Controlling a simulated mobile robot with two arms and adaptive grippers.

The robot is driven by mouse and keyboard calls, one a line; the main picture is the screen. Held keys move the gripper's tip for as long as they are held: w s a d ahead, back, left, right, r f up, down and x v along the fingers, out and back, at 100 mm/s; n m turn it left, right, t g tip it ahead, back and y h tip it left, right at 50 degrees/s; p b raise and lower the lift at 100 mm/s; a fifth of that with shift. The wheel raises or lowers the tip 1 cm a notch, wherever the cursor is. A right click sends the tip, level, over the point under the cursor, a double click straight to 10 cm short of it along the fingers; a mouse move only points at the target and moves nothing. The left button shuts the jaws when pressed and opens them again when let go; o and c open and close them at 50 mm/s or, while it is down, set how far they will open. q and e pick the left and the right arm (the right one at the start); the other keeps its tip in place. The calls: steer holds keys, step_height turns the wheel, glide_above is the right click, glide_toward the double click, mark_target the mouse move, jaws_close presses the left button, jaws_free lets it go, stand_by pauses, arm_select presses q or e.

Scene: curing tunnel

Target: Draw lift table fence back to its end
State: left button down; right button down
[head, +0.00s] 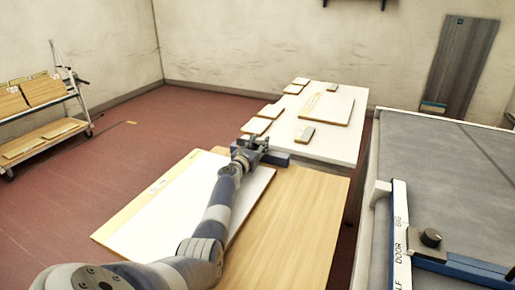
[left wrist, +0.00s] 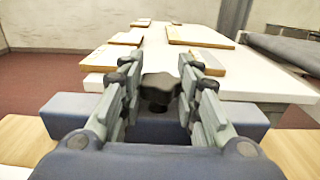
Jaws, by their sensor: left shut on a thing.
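The lift table (head: 300,215) has a wooden top with a large white panel (head: 190,200) lying on it. Its fence, a blue bar (head: 276,158), lies across the far end of the top. In the left wrist view the blue bar (left wrist: 238,119) spans the picture, with a black knob (left wrist: 157,88) on it. My left gripper (head: 256,143) is shut on this knob; its fingers stand on both sides of it in the wrist view (left wrist: 158,90). My arm covers part of the panel. My right gripper is not in view.
A white table (head: 345,140) with several boards stands just beyond the lift table. At right is a grey bed (head: 450,160) with a labelled white rail (head: 400,225) and another black knob (head: 431,238). A trolley (head: 75,108) stands far left.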

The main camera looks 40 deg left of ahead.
mark_target(260, 141)
arm_select(q)
steer(key=shift+r, duration=0.2)
steer(key=c, duration=1.2)
jaws_free()
steer(key=shift+w, duration=0.1)
steer(key=shift+o, duration=0.2)
steer(key=shift+w+f, duration=0.2)
steer(key=shift+f, duration=0.05)
steer(key=shift+s+r, duration=0.15)
steer(key=shift+r, duration=4.9)
